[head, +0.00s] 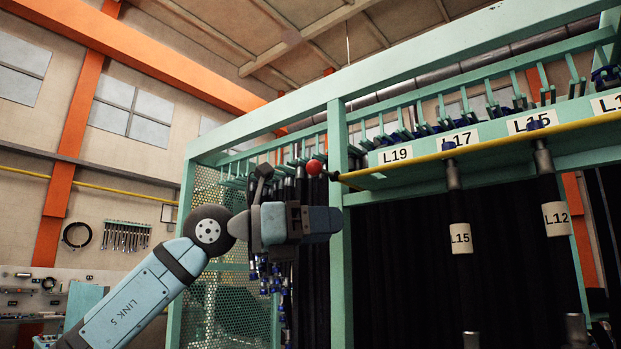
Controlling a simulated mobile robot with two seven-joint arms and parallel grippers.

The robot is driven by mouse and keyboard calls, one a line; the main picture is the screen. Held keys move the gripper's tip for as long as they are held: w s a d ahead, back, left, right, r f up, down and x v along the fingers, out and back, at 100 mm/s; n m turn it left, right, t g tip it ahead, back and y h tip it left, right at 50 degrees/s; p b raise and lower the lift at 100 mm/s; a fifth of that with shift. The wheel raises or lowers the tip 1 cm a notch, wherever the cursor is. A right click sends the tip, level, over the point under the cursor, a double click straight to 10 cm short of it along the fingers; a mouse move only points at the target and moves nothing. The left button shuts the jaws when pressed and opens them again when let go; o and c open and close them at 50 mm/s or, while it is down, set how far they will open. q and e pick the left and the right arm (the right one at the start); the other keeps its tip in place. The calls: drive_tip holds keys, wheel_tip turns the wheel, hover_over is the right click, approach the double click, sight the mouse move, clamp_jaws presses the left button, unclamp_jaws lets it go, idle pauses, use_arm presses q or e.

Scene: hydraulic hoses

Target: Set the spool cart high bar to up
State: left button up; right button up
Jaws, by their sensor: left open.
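The spool cart (338,262) is a large green frame filling the middle and right. Its yellow high bar (480,150) runs along the upper front, in front of the hose labels. A red ball knob (314,168) on a short dark stem is at the bar's left end. My left gripper (322,221) is just below the knob in the picture, pointing right, apart from the knob in the picture. It is open, with nothing seen in it; its fingers are seen from the side and the gap is hard to make out. My right gripper is not in view.
A green corner post and a perforated side panel (212,300) stand near my left arm. A wall tool rack (126,236) is far left.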

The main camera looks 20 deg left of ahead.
sight(310, 165)
use_arm(q)
drive_tip(key=s+a+r+n+t+y, duration=0.1)
drive_tip(key=s+a+r+t+y, duration=0.1)
drive_tip(key=a+r+t+y, duration=0.25)
drive_tip(key=s+a+r+n+t+y, duration=0.1)
drive_tip(key=s+a+r+t+y, duration=0.15)
drive_tip(key=a+r, duration=0.45)
drive_tip(key=shift+g, duration=0.5)
drive_tip(key=p+x, duration=0.1)
drive_tip(key=x, duration=0.3)
drive_tip(key=p+x, duration=0.1)
drive_tip(key=x, duration=0.3)
drive_tip(key=p+x, duration=0.1)
drive_tip(key=x, duration=0.4)
drive_tip(key=shift+s+d+r, duration=0.15)
drive_tip(key=shift+d+r, duration=0.15)
drive_tip(key=shift+r, duration=0.1)
drive_tip(key=shift+w+d+f, duration=0.1)
drive_tip(key=shift+w+d, duration=0.15)
drive_tip(key=shift+w, duration=0.1)
clamp_jaws()
drive_tip(key=shift+p, duration=0.3)
